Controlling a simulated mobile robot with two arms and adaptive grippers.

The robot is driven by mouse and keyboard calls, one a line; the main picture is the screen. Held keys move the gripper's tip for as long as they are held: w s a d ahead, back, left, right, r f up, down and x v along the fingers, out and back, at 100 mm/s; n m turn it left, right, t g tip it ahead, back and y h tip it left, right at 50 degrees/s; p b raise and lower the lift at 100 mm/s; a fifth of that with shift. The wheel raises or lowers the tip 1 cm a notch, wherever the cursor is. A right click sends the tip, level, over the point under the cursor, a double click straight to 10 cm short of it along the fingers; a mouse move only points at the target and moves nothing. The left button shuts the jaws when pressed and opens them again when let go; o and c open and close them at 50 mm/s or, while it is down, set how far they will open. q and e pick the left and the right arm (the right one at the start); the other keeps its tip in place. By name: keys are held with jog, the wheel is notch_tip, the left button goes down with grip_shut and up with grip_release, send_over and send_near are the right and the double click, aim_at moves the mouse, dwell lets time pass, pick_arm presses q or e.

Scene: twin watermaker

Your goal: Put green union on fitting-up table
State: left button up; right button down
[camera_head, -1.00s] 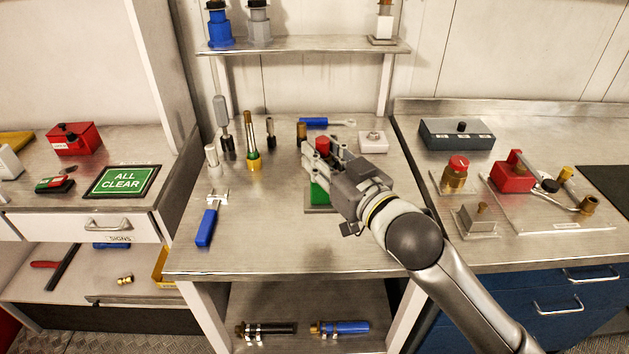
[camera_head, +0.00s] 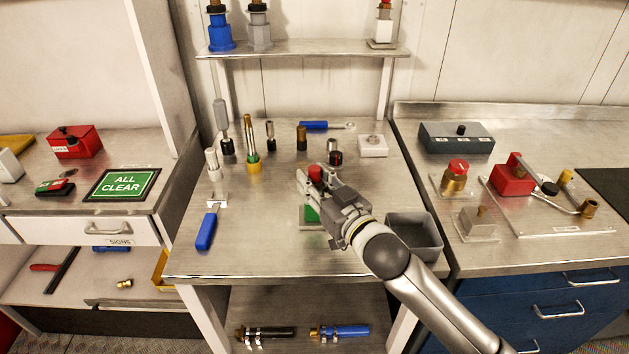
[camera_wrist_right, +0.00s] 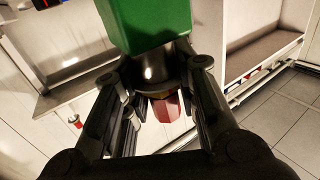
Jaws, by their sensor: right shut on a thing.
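The green union (camera_head: 311,213) is a green block on a flat grey plate, with a red top (camera_head: 316,173). It is at the middle of the fitting-up table (camera_head: 235,255), the metal bench in the centre. I cannot tell whether its plate touches the bench. My right gripper (camera_head: 328,192) reaches in from the lower right and is shut on it. In the right wrist view the green block (camera_wrist_right: 150,22) fills the top, and the fingers (camera_wrist_right: 165,95) close around the dark neck beside it. My left gripper is not in view.
A grey bin (camera_head: 415,240) stands right of the gripper, beside my arm. Several upright fittings (camera_head: 252,150) stand at the back left. A blue-handled tool (camera_head: 207,230) lies at the left, a blue screwdriver (camera_head: 315,125) at the back. The front left bench is clear.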

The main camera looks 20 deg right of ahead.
jog(key=c, duration=1.1)
grip_release()
jog(key=shift+c, duration=0.2)
jog(key=shift+s+r, duration=0.1)
jog(key=shift+s, duration=0.3)
jog(key=b+v, duration=0.1)
jog(key=v, duration=1)
jog(key=shift+s+b, duration=0.15)
jog(key=shift+b, duration=0.25)
jog(key=shift+d, duration=0.15)
